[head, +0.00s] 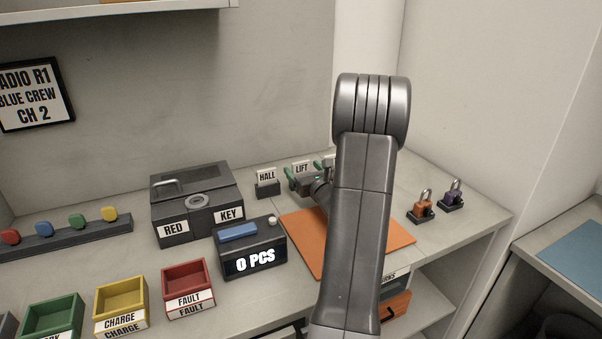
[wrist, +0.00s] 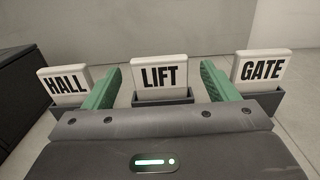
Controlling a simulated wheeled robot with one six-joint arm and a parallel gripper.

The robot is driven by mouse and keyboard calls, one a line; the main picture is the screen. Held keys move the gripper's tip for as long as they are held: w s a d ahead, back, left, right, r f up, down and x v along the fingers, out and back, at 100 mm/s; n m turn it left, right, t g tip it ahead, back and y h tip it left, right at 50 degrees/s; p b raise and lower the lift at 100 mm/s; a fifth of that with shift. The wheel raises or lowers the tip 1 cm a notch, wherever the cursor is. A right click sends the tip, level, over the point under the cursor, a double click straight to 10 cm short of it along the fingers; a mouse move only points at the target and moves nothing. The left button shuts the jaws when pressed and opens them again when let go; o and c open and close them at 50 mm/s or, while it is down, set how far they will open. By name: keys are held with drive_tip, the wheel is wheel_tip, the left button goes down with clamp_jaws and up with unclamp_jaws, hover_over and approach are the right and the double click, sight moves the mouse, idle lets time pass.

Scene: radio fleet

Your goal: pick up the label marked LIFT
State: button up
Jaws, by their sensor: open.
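The LIFT label (wrist: 160,77) is a white plate with black letters, upright in a dark holder (wrist: 146,97). It also shows in the head view (head: 301,167), behind my gripper. My gripper (wrist: 162,88) is open, its two green fingers spread on either side of the label in the wrist view, with nothing held. In the head view my gripper (head: 308,178) is just in front of the label. Whether the fingertips reach level with the label is hard to tell. The lower part of the holder is hidden by the gripper body.
The HALL label (wrist: 65,83) stands left and the GATE label (wrist: 262,68) right, each close to a finger. A dark box (head: 197,203) stands left on the table. An orange mat (head: 300,232) lies under my arm. Two padlocks (head: 423,206) stand at the right.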

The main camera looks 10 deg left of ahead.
drive_tip(key=shift+x, duration=1.15)
drive_tip(key=c, duration=1.1)
drive_tip(key=shift+o, duration=0.2)
wheel_tip(320, 180, up, 10)
